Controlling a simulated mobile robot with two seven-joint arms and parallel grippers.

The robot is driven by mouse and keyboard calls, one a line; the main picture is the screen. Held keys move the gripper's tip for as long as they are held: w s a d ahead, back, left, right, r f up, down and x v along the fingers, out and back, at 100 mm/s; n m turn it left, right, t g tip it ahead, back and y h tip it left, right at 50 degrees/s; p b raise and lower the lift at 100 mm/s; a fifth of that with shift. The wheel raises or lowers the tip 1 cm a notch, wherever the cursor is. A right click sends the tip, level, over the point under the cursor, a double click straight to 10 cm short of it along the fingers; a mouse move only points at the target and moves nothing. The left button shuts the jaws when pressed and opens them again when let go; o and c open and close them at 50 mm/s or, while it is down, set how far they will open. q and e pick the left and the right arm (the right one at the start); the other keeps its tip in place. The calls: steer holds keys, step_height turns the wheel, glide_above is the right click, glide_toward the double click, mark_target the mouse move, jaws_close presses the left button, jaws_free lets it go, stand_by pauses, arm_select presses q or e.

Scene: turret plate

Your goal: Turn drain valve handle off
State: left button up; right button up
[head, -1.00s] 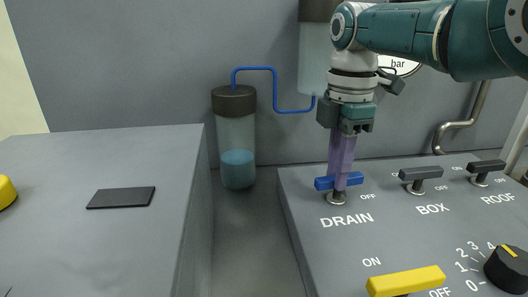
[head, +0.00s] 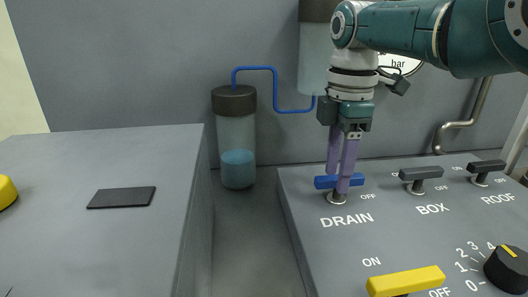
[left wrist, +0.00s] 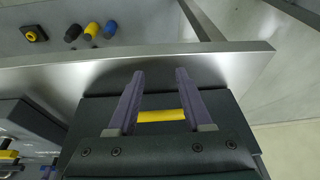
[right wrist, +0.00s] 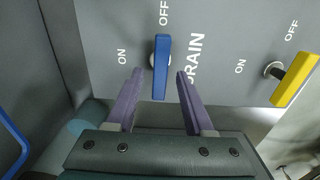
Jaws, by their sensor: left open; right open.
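The drain valve handle is a blue bar (head: 326,183) on a round metal stem, above the word DRAIN in the head view. In the right wrist view the blue bar (right wrist: 161,80) runs lengthwise between my fingers, with one end towards the OFF label and ON off to the left side. My right gripper (head: 338,181) is open, pointing down over the handle, one finger on each side with gaps. In the right wrist view the gripper (right wrist: 159,72) holds nothing. My left gripper (left wrist: 160,73) is open and empty, and out of the head view.
Dark BOX (head: 421,173) and ROOF (head: 487,167) handles stand right of the drain handle. A yellow handle (head: 405,281) and black knob (head: 508,268) are nearer. A grey block (head: 130,250) with a dark pad (head: 121,197) is left, across a gap.

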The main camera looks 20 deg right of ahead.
mark_target(336, 176)
step_height(336, 176, up, 10)
steer(key=p, duration=0.2)
steer(key=shift+f, duration=0.1)
stand_by(0.4)
